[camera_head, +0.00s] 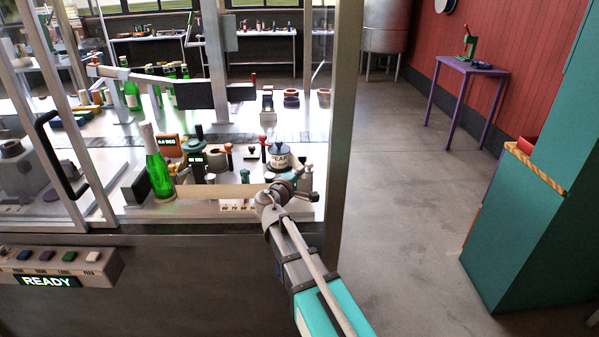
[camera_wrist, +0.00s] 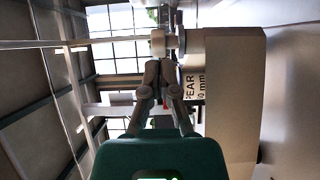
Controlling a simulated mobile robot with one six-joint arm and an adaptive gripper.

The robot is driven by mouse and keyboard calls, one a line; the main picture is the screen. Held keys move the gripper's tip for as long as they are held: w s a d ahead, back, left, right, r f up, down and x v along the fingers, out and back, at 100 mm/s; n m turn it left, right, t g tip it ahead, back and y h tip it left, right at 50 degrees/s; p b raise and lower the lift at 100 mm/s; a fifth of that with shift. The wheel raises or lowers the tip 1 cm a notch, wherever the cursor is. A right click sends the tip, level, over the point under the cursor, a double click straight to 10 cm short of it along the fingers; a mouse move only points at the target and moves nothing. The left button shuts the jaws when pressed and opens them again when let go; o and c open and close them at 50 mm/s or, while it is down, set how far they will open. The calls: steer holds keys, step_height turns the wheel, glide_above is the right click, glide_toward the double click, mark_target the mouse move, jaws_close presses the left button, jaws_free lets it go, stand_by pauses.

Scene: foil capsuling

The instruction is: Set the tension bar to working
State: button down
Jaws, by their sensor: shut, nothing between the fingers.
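A long pale bar (camera_head: 222,191) runs level across the front of the machine bench in the head view, its right end close to my gripper. I cannot tell for certain whether it is the tension bar. My gripper (camera_head: 285,186) is at the machine's front right opening, its fingers shut and empty. In the wrist view my gripper (camera_wrist: 159,66) has its fingertips together just below a rounded grey knob (camera_wrist: 158,43) on a pale rod; I cannot tell if they touch.
A green bottle (camera_head: 158,172) stands upright left on the bench, near several knobs and small levers. A metal frame post (camera_head: 340,120) is right of my gripper. A panel reading "READY" (camera_head: 48,281) is at lower left. The floor on the right is clear.

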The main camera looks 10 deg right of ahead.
steer(key=s+a, duration=0.4)
steer(key=s, duration=0.8)
steer(key=shift+s, duration=0.1)
